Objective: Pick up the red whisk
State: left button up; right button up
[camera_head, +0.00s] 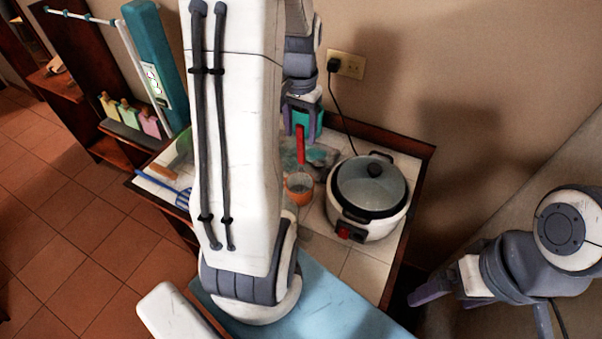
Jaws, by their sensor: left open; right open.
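The red whisk (300,146) shows as an upright red handle on the counter; its lower end is hard to make out near an orange cup (299,194). My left gripper (302,128) is open, pointing down at the top of the red handle. The handle's top appears to lie between or just in front of the fingers; I cannot tell whether they touch it. My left arm covers much of the counter to the left. My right gripper (452,293) is open and empty at the lower right, away from the whisk.
A white rice cooker (367,196) stands right of the whisk, its cord running to a wall socket (347,65). A blue slotted spatula (165,187) lies on the tiled counter (362,272) at left. A greyish clear container (322,158) sits close behind the cup. The wall is behind.

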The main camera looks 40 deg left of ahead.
aim_at(300, 153)
pick_arm(q)
jog(key=shift+a+f+p, duration=0.1)
jog(key=shift+f+p, duration=0.55)
jog(key=shift+f, duration=1.7)
jog(key=shift+w, duration=0.1)
grip_shut()
jog(key=shift+r, duration=0.2)
